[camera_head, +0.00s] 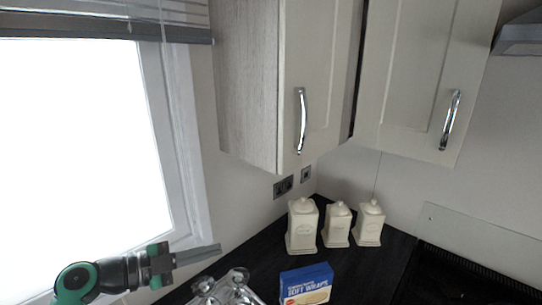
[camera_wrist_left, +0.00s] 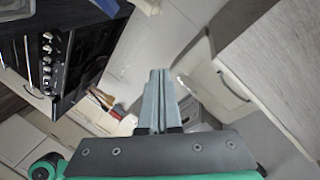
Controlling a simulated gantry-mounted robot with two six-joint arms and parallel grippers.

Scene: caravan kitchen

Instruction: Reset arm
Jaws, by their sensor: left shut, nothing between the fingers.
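My left gripper (camera_head: 206,252) comes in from the lower left of the head view, in front of the window. Its fingers point right and are closed together with nothing between them. In the left wrist view the same gripper (camera_wrist_left: 159,85) shows two grey fingers side by side, touching, over open room. It touches no object in either view. My right gripper shows in neither view.
Glass items (camera_head: 228,290) stand just below and right of my left fingers. A blue wraps box (camera_head: 306,284) and white canisters (camera_head: 303,228) stand on the dark counter (camera_head: 385,270). Wall cupboards (camera_head: 280,80) hang above. The left wrist view shows an oven (camera_wrist_left: 62,60).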

